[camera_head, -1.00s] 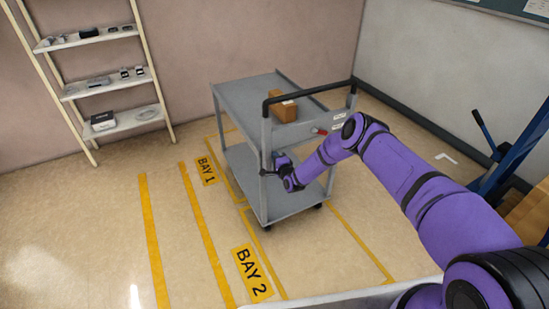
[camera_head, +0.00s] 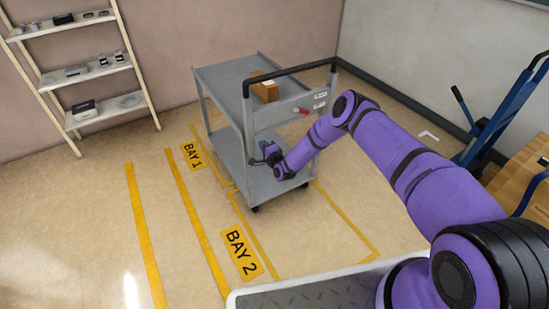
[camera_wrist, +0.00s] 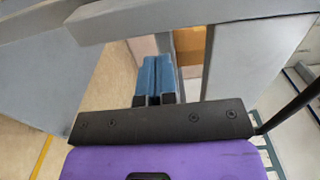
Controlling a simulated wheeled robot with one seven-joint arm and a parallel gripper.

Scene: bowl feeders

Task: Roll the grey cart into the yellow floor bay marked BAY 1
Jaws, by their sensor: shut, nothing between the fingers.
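The grey two-shelf cart (camera_head: 223,78) stands upright on the floor, partly over the yellow-lined area beside the BAY 1 label (camera_head: 193,155) and reaching toward the BAY 2 area. Its black handle faces me. My gripper (camera_head: 268,148) is at the near end of the cart, between the two shelves and just right of its near left post. In the wrist view, the blue fingers (camera_wrist: 155,80) are closed together and empty, with grey cart panels (camera_wrist: 260,65) around them. Whether they touch the cart cannot be told.
A brown box (camera_head: 265,91) sits on the cart's top shelf. The BAY 2 label (camera_head: 241,254) lies on the floor at near left. A shelf rack (camera_head: 88,75) leans by the left wall. A blue hand truck (camera_head: 500,115) stands at right. Open floor lies left of the bays.

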